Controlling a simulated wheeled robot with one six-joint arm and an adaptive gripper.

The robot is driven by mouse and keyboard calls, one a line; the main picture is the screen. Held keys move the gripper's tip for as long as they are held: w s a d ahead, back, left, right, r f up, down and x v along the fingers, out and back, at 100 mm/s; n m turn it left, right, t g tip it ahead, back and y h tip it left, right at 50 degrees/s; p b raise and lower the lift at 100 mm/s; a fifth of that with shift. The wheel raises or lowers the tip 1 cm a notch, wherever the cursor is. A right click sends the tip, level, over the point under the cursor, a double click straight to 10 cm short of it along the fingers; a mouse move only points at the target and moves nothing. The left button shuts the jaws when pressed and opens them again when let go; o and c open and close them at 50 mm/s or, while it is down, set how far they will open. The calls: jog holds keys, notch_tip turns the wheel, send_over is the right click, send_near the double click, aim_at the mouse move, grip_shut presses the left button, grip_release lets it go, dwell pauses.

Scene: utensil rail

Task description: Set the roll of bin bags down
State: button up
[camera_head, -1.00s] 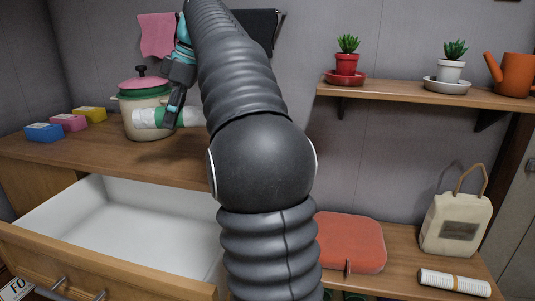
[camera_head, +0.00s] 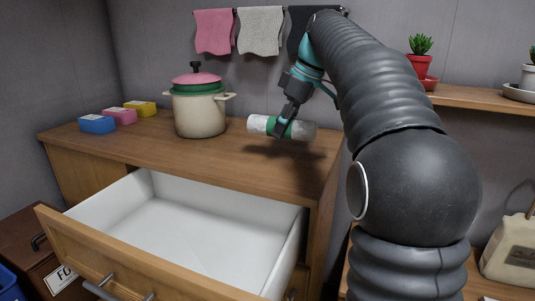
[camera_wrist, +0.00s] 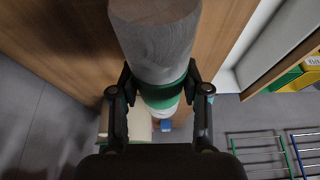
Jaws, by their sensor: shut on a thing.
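The roll of bin bags (camera_head: 302,131) is a white-grey cylinder with a green band around its middle. In the head view it lies level above the wooden cabinet top (camera_head: 220,160), right of the pot, with a shadow below it. My gripper (camera_head: 283,128) is shut on the roll at the green band, reaching down from above. In the wrist view the roll (camera_wrist: 158,45) runs between the two fingers of my gripper (camera_wrist: 162,92). I cannot tell exactly how large the gap under the roll is.
A cream pot (camera_head: 199,114) with a pink lid stands left of the roll. An open, empty white drawer (camera_head: 190,230) juts out below. Cloths (camera_head: 260,30) hang behind. The cabinet top's front strip is clear.

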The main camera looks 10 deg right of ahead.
aim_at(267, 134)
jog(key=a+f, duration=0.1)
jog(key=a, duration=0.1)
jog(key=w+a+f, duration=0.1)
jog(key=shift+w+a+f, duration=0.15)
jog(key=shift+a+f, duration=0.05)
jog(key=shift+a, duration=0.15)
jog(key=shift+f+b, duration=0.7)
jog(key=shift+f, duration=1.3)
jog(key=shift+f, duration=0.15)
jog(key=o, duration=1.2)
jog(key=shift+o, duration=0.2)
jog(key=p+v, duration=0.2)
jog(key=v, duration=1)
jog(key=shift+w+a+r+p, duration=0.1)
jog(key=shift+r+p, duration=0.1)
jog(key=shift+p, duration=0.2)
